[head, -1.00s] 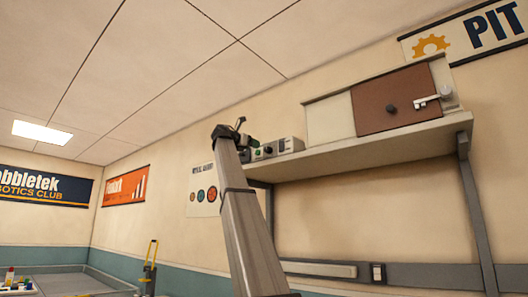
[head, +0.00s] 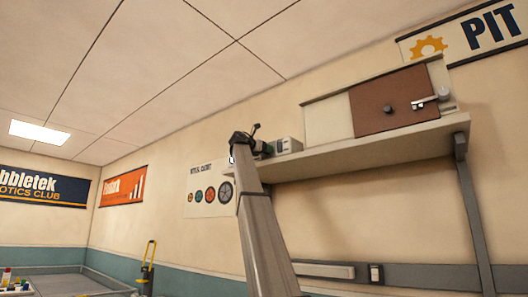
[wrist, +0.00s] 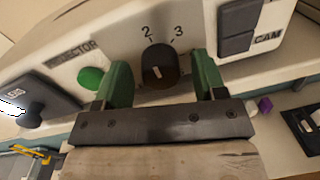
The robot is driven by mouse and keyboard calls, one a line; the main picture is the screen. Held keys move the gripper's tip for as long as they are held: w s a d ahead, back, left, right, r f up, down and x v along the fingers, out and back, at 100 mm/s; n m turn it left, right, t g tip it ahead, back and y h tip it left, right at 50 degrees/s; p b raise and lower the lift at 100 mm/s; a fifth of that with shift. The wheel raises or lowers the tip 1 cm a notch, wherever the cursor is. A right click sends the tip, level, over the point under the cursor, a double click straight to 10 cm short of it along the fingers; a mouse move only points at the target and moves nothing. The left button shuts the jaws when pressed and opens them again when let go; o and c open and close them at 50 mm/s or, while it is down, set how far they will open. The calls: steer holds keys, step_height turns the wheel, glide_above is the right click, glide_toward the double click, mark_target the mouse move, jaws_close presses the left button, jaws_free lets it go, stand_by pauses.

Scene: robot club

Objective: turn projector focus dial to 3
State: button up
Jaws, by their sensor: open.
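The projector panel (wrist: 195,30) is a pale surface with a black round focus dial (wrist: 159,66) and the marks 2 and 3 above it. The dial's pale pointer line points up, near the 2; its exact setting is hard to tell. My gripper (wrist: 160,82) is open, with one green finger on each side of the dial and gaps between. In the head view my gripper (head: 246,143) is at the left end of the shelf, in front of the grey projector box (head: 288,145), partly hiding it. Contact with the dial cannot be told.
A dark switch marked CAM (wrist: 237,28) is at upper right. The shelf (head: 370,146) also bears a cabinet with a brown sliding door (head: 395,98).

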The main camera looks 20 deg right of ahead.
steer(key=c, duration=0.9)
steer(key=shift+m, duration=0.3)
steer(key=m, duration=0.8)
steer(key=shift+s+m+y, duration=0.1)
steer(key=shift+m+y, duration=0.2)
steer(key=shift+m, duration=0.1)
steer(key=o, duration=0.9)
